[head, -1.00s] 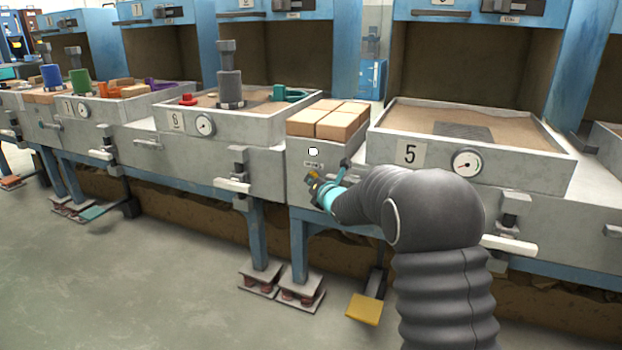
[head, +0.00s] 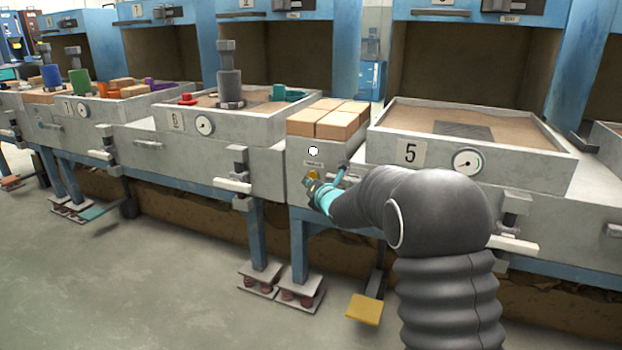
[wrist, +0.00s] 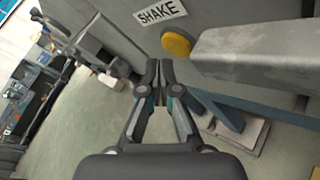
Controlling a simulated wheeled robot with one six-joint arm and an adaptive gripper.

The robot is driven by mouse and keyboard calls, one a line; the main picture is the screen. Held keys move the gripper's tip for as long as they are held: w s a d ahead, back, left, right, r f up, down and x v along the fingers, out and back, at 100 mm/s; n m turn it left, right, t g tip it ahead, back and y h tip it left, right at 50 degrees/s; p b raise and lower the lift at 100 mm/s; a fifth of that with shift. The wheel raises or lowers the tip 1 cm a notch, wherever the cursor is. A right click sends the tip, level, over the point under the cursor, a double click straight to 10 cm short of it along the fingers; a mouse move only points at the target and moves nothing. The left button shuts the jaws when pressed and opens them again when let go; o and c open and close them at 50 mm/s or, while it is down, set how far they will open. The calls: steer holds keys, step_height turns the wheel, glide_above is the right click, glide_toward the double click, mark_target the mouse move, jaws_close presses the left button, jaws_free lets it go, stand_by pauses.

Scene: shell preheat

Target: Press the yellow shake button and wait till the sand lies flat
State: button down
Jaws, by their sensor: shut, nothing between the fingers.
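The round yellow shake button (head: 313,175) sits on the grey front panel, below a small label; in the wrist view the button (wrist: 176,44) lies beside the label reading SHAKE (wrist: 161,12). My gripper (wrist: 158,75) is shut and empty, its tips just below the button in the picture. In the head view my gripper (head: 312,188) is close below the button; whether it touches cannot be told. The sand (head: 400,118) fills the box marked 5 (head: 410,153), with a dark grey patch in its middle. Its fine surface is too small to judge.
A dial gauge (head: 467,162) is on the front of box 5. Tan blocks (head: 328,120) lie on the ledge left of it. A grey bar (wrist: 255,55) juts out close right of the button. A yellow pedal (head: 364,309) is near the floor. Open floor lies in front.

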steer(key=shift+s+a, duration=0.3)
steer(key=shift+s, duration=0.5)
steer(key=shift+s+a, duration=0.25)
steer(key=shift+s, duration=0.5)
steer(key=shift+s+a, duration=0.3)
steer(key=shift+s, duration=0.5)
